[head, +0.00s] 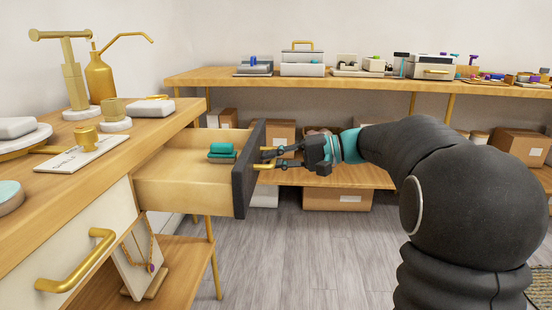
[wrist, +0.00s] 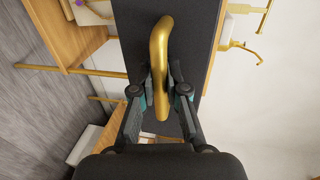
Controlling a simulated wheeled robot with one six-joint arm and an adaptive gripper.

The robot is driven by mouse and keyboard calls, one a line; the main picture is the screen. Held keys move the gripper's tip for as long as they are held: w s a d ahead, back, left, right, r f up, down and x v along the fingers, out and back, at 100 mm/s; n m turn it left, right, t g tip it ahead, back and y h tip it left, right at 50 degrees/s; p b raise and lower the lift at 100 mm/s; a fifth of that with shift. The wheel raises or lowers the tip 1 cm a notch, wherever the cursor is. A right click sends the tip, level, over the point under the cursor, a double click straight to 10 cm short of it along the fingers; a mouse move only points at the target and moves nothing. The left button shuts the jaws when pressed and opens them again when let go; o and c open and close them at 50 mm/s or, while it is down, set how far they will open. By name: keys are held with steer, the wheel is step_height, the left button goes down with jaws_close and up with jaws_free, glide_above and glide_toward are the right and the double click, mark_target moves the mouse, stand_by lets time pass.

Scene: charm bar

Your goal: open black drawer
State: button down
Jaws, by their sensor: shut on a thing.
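The black-fronted drawer (head: 248,170) stands pulled well out of the wooden cabinet on the left in the head view. Its light wood inside shows, with teal items (head: 222,152) lying in it. My gripper (head: 272,159) is at the outer face of the drawer front, with its fingers closed around the gold handle (head: 264,166). In the wrist view, the gold handle (wrist: 160,60) runs between the two fingers (wrist: 162,95), against the black drawer front (wrist: 195,45). The fingertips are partly hidden behind the handle.
A white drawer (head: 75,250) with a gold handle sits nearer on the same cabinet. A necklace stand (head: 140,260) is on the shelf below. A long table (head: 350,82) with boxes and small items runs along the back wall. The grey floor in the middle is clear.

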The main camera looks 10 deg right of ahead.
steer(key=shift+d, duration=0.25)
steer(key=c, duration=1.2)
jaws_free()
steer(key=shift+s+d, duration=0.1)
steer(key=v, duration=1.2)
